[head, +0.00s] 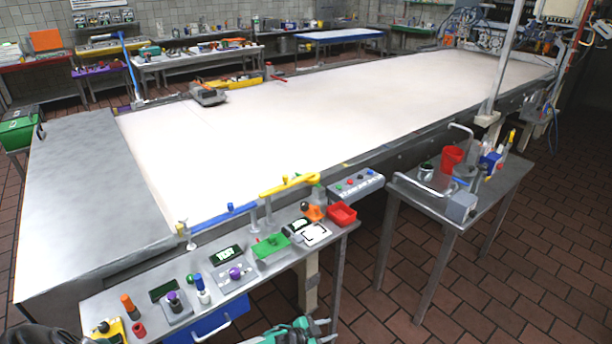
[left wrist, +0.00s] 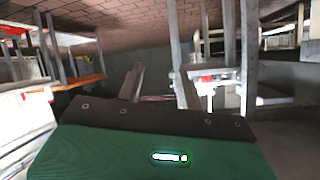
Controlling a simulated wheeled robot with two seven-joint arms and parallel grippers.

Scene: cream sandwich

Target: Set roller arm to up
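No part is labelled as the roller arm, so I cannot tell for sure which it is or how it is set. A blue bar (head: 222,216) and a raised yellow bar (head: 288,185) stand on posts along the near edge of the pale conveyor (head: 320,110). My left gripper (head: 322,329) is at the bottom of the head view, in front of the control bench and apart from both bars. Its grey fingers look spread and empty; they also show past the green housing in the left wrist view (left wrist: 158,86). My right gripper is out of view.
The control bench (head: 145,287) holds several knobs, switches, a green plate (head: 271,244) and a red tray (head: 342,215). A metal side table (head: 480,205) with a red cup (head: 452,157) stands right. Tiled floor (head: 480,300) is open at lower right.

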